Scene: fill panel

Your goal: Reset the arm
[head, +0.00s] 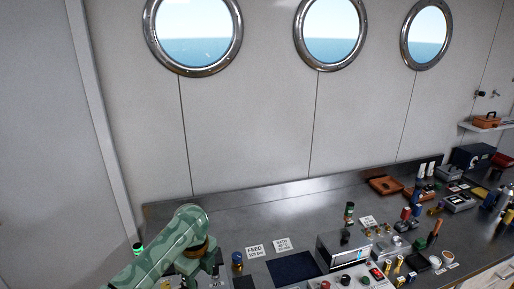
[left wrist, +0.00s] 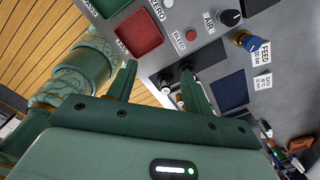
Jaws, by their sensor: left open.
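My left arm, green and patterned, reaches in at the bottom left of the head view, bent over the near left end of the grey counter (head: 300,200). In the left wrist view my left gripper (left wrist: 160,78) has its two green fingers spread apart, with nothing held between them. Beyond the fingertips are small black knobs (left wrist: 186,72) at the edge of a grey panel (left wrist: 200,22). Whether the fingers touch anything is unclear. My right gripper is not in view.
The panel carries a red square (left wrist: 138,34), a green square and a black AIR knob (left wrist: 230,17). A blue-capped brass fitting (left wrist: 246,41) stands by the FEED label (left wrist: 262,53) and a dark blue mat (left wrist: 230,90). Instruments and tools crowd the counter's right.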

